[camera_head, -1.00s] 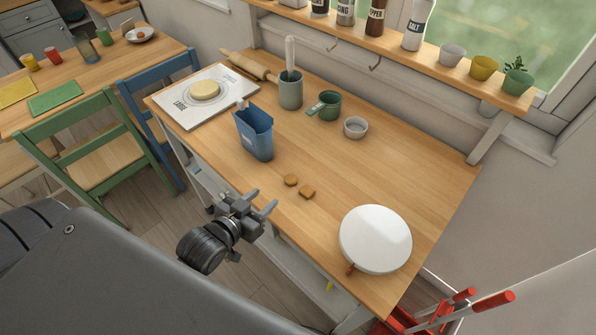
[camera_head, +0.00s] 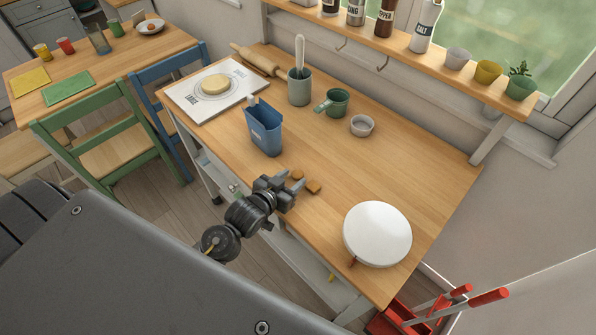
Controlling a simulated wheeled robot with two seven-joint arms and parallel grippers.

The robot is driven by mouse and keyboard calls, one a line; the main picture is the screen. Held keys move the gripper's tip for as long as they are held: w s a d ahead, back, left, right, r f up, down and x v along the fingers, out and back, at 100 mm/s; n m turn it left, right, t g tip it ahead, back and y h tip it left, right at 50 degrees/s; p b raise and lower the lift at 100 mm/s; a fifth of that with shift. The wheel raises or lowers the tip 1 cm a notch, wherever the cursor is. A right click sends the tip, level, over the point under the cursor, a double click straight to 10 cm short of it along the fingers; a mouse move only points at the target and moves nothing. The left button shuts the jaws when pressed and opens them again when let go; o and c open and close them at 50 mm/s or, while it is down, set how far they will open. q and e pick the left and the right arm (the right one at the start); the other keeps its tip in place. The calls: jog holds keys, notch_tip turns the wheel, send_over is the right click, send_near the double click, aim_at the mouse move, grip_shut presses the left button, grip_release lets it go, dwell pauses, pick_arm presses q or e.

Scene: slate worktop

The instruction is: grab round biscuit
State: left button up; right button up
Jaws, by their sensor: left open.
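The round biscuit (camera_head: 297,174) is small and brown and lies flat on the wooden worktop near its front edge. A square brown biscuit (camera_head: 313,187) lies just to its right. My left gripper (camera_head: 294,181) is open and empty, with its fingers pointing at the two biscuits. In this view the round biscuit shows just past the gap between the fingertips, and part of it may be hidden. I cannot tell whether the fingers touch it or how high they are above the worktop. My right gripper is not in view.
A blue container (camera_head: 264,129) stands behind and left of the biscuits. A large white disc (camera_head: 377,234) is at the right. A grey utensil pot (camera_head: 300,88), a green mug (camera_head: 336,101) and a small bowl (camera_head: 362,125) stand further back. The worktop's middle is clear.

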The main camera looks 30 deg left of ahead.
pick_arm(q)
jog(key=shift+w+f, duration=0.25)
jog(key=shift+w, duration=0.25)
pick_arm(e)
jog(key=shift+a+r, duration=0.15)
pick_arm(q)
jog(key=shift+s, duration=0.1)
jog(key=shift+c, duration=0.9)
jog(key=c, duration=0.5)
jog(key=shift+c, duration=0.2)
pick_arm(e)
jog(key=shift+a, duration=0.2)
pick_arm(q)
jog(key=shift+r, duration=0.15)
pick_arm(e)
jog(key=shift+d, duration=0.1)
